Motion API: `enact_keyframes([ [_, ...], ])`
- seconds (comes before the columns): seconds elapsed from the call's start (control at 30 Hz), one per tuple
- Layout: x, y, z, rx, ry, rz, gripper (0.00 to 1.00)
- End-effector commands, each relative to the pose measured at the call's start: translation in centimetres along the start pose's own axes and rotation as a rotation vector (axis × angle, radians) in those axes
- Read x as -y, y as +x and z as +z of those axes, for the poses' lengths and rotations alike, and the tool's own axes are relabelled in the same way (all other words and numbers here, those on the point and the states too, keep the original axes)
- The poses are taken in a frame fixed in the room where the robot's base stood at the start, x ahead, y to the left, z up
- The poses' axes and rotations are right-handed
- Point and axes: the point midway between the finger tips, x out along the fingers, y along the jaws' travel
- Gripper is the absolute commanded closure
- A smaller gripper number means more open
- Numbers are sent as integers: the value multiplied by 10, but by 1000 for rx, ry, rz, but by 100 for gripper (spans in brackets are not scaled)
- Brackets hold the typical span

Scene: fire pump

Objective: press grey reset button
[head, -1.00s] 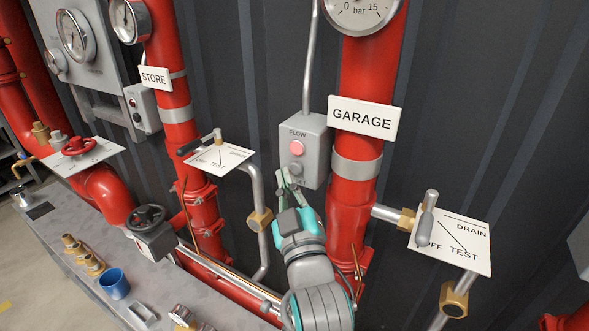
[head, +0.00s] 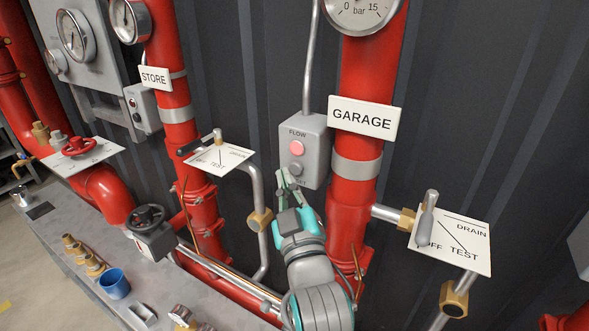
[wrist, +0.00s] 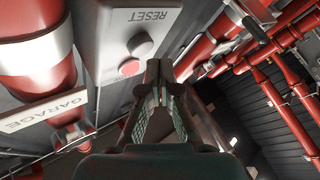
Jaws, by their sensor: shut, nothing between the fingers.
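The grey reset button (head: 296,169) sits on the front of a grey FLOW box (head: 313,155), below a lit red round lamp or button (head: 296,148). In the wrist view the grey button (wrist: 140,44) lies under the RESET label, with the red one (wrist: 130,67) beside it. My gripper (head: 286,180) is shut and empty, its fingertips just below and left of the grey button in the head view. In the wrist view the fingertips (wrist: 158,68) are right of and below the button. I see no clear contact; the depth gap is hard to judge.
A red pipe with a GARAGE sign (head: 362,119) stands right of the box. A lever valve with a DRAIN/TEST plate (head: 462,240) is farther right. Another lever plate (head: 218,158) is to the left. A bench with a blue cup (head: 114,284) lies lower left.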

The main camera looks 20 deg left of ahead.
Motion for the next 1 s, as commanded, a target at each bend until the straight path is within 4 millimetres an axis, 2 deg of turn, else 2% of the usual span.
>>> enact_keyframes([
  [1.0,-6,8,6,0,0,0,100],
])
